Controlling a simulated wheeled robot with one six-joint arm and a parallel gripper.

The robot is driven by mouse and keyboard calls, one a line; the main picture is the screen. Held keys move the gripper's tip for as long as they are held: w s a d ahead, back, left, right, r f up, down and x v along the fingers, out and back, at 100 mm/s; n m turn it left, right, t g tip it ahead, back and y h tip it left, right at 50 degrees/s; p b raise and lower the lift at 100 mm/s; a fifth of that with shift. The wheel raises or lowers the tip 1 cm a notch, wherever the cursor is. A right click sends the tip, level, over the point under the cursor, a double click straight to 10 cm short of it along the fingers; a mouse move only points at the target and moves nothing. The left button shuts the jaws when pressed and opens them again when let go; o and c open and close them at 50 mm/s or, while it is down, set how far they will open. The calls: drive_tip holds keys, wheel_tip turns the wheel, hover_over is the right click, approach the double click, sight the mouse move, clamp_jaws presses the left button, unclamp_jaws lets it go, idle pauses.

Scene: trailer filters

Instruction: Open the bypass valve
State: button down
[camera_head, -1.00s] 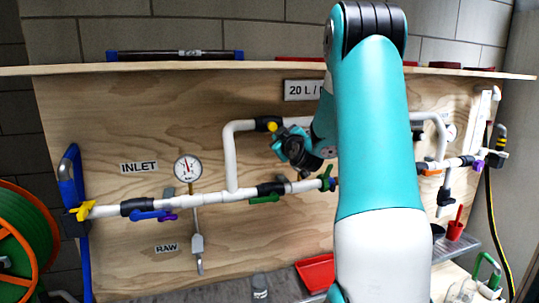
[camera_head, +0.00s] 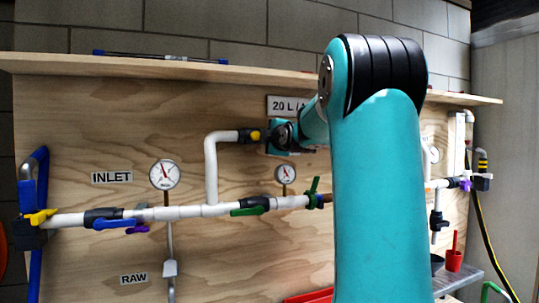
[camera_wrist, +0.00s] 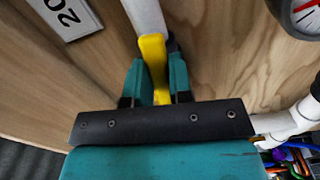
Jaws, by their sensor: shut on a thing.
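The bypass valve sits on the upper white pipe loop. Its black body (camera_head: 245,135) and a bit of its yellow handle (camera_head: 255,135) show in the head view, left of my gripper. In the wrist view the yellow handle (camera_wrist: 152,52) stands between the two teal fingers of my gripper (camera_wrist: 157,82), and the fingers are closed on it. The handle looks roughly in line with the white pipe (camera_wrist: 143,15) beyond it. The valve body is mostly hidden in the wrist view, and my arm covers the right part of the loop in the head view.
Below runs the main white pipe (camera_head: 185,212) with a blue-handled valve (camera_head: 112,223) and a green-handled valve (camera_head: 250,210). A gauge (camera_head: 164,174) stands above it. The 20 L sign (camera_head: 288,105) is just above my gripper; a wooden shelf (camera_head: 150,67) overhangs the panel.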

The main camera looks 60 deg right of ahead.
drive_tip(key=shift+r+n+b, duration=0.2)
drive_tip(key=shift+n+b, duration=0.4)
drive_tip(key=shift+n, duration=0.1)
drive_tip(key=shift+r, duration=0.1)
drive_tip(key=c, duration=1)
unclamp_jaws()
drive_tip(key=p+v, duration=1.1)
drive_tip(key=v, duration=0.6)
drive_tip(key=shift+s+a+p, duration=0.1)
drive_tip(key=shift+a+p, duration=0.15)
drive_tip(key=shift+p, duration=0.05)
